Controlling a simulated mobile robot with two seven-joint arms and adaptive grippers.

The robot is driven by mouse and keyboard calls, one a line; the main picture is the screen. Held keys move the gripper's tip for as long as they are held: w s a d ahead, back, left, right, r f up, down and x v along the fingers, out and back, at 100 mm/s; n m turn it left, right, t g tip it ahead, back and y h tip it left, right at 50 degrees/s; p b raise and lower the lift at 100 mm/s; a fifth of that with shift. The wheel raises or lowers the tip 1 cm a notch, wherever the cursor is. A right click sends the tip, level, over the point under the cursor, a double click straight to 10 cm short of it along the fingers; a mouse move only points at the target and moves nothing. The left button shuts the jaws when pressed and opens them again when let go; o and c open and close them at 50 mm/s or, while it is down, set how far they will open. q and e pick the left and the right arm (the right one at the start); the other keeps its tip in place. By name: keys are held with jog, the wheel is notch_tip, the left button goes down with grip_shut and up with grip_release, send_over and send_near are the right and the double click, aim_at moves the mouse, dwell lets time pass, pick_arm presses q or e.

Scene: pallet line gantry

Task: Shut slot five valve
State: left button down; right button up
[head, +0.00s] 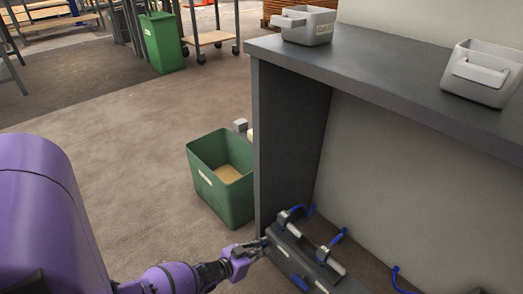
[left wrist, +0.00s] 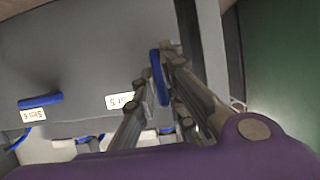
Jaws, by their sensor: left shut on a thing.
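A dark grey valve box (head: 287,255) stands low under the bench. In the left wrist view its face (left wrist: 70,75) carries a white label (left wrist: 120,101) ending in 5 and a second label (left wrist: 31,115) that appears to read slot 6. The blue slot five valve handle (left wrist: 157,75) points up and down in that picture. The neighbouring blue handle (left wrist: 40,101) lies sideways. My left gripper (head: 262,243) is at the left end of the box, shut on the slot five handle between its fingers. The fingers partly hide the handle's mount. My right gripper is not in view.
The bench's side panel (head: 280,140) rises just behind my left gripper. A green bin (head: 222,172) stands left of it. Blue hoses (head: 337,238) and white pipe pieces top the valve box. Grey bins (head: 308,28) sit on the bench top. The floor at left is clear.

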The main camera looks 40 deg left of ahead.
pick_arm(q)
jog(key=c, duration=1.8)
grip_release()
jog(key=shift+s, duration=0.1)
jog(key=v, duration=1.2)
